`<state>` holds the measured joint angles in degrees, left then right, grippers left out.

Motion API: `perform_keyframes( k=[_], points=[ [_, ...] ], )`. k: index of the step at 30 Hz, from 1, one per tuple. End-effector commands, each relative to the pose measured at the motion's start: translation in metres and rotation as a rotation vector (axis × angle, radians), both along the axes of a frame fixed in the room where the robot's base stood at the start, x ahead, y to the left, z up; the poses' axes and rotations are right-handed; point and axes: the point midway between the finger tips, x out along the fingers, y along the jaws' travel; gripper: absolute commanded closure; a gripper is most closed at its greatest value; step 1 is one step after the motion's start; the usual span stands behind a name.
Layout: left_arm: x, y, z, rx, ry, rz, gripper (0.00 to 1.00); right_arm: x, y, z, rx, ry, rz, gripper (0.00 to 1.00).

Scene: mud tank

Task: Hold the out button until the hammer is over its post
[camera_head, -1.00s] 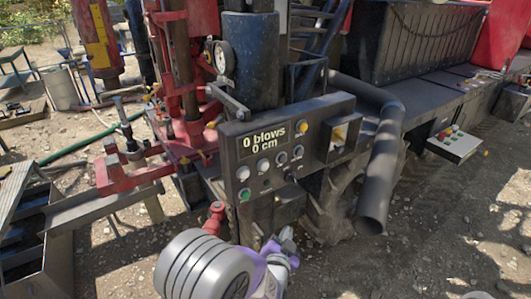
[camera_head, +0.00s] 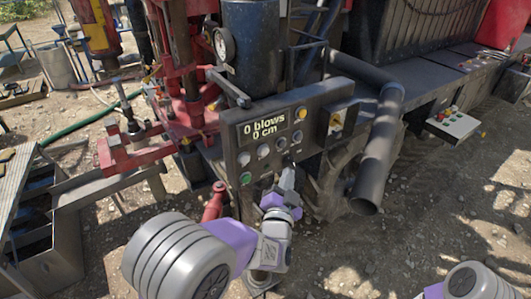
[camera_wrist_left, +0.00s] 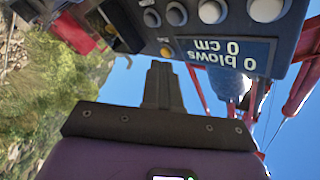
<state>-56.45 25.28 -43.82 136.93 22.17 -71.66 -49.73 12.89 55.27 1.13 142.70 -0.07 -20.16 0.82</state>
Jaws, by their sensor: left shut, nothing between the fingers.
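The dark control panel (camera_head: 275,130) faces me in the head view; its display reads "0 blows" and "0 cm". It carries a row of pale round buttons (camera_head: 263,151), a green button (camera_head: 245,178) and a yellow one (camera_head: 301,113); I cannot read which is the out button. My left gripper (camera_head: 287,178) is shut and empty, just in front of the panel's lower edge. In the left wrist view the shut fingers (camera_wrist_left: 162,85) point at the panel, which appears upside down. A red cylinder with a yellow plate (camera_head: 97,28), possibly the hammer, stands upper left.
A wide dark pipe (camera_head: 376,160) hangs right of the panel. A switch box (camera_head: 335,122) adjoins the panel. A light button box (camera_head: 453,125) sits further right. A red fitting (camera_head: 214,203) is beside my left arm. Part of my right arm shows lower right.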

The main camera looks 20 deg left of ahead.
Motion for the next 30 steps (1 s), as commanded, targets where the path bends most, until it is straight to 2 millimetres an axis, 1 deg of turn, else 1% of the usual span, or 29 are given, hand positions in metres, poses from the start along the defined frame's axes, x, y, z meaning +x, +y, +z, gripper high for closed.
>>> perform_keyframes(
  k=[1,6,15,21,30],
  points=[
    [0.004,0.006,-0.001,0.0,0.0,0.004,1.0,0.0,0.0,-0.002,0.0,0.0,0.0,0.42],
    [0.019,0.026,-0.001,0.001,0.0,0.005,1.0,0.0,0.0,-0.005,0.0,0.0,0.0,0.42],
    [0.041,0.053,-0.001,0.0,0.0,0.003,1.0,0.0,0.0,-0.013,0.0,0.0,0.0,0.42],
    [0.046,0.06,-0.001,0.0,0.002,0.001,1.0,0.0,0.0,-0.015,0.0,0.0,0.0,0.42],
    [0.046,0.06,0.0,0.0,0.001,0.001,1.0,0.0,0.0,-0.014,0.0,0.0,0.0,0.42]
  ],
)
